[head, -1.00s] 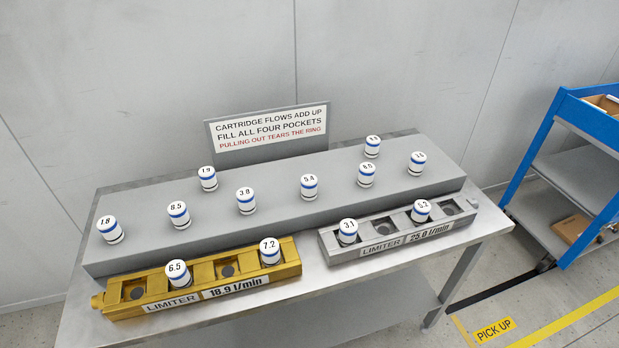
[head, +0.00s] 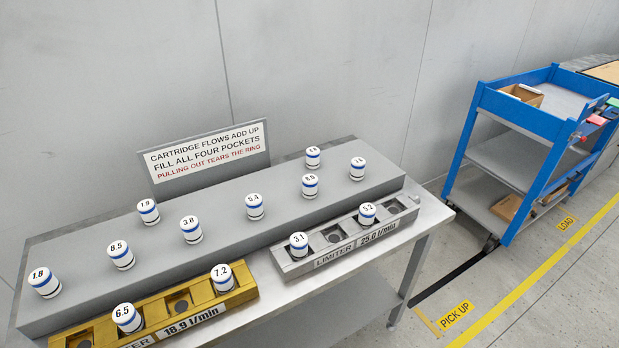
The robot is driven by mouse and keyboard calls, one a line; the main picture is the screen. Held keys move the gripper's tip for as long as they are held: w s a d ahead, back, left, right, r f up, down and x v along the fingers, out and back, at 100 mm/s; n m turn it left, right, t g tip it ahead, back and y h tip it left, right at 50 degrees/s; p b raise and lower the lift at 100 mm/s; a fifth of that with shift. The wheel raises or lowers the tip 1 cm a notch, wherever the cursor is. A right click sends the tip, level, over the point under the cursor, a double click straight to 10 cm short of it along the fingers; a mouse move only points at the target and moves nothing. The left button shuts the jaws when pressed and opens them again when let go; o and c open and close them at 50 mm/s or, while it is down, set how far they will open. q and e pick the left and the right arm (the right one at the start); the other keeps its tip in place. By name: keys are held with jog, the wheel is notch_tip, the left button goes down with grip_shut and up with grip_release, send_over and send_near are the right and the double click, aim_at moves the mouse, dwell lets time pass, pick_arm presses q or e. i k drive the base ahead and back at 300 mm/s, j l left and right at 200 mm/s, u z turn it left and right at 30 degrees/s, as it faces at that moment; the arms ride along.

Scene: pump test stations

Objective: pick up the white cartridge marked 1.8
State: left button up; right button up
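The white cartridge marked 1.8 (head: 45,283) stands upright at the far left end of the raised grey shelf (head: 330,209) on the bench. It has a blue band and a dark ring near its base. The cartridge marked 8.5 (head: 121,255) stands to its right. The gold limiter block (head: 244,291), labelled 18.9 l/min, lies in front and to the right of it. Neither of my grippers is in view.
Several other cartridges stand along the shelf. The gold block holds cartridges 6.5 (head: 127,318) and 7.2 (head: 222,278). The silver block (head: 333,252) holds 3.1 (head: 299,245) and 5.2 (head: 367,214). A sign (head: 206,159) stands behind. A blue cart (head: 533,120) stands right; floor between is clear.

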aim_at(41, 280)
jog(key=u, duration=1.75)
jog(key=j+z, duration=0.2)
jog(key=z, duration=0.25)
jog(key=i+j+z, duration=0.1)
jog(key=j+z, duration=0.15)
jog(key=z, duration=0.2)
jog(key=j+z, duration=0.4)
jog(key=j, duration=0.95)
jog(key=k+j+z, duration=0.1)
jog(key=j, duration=0.35)
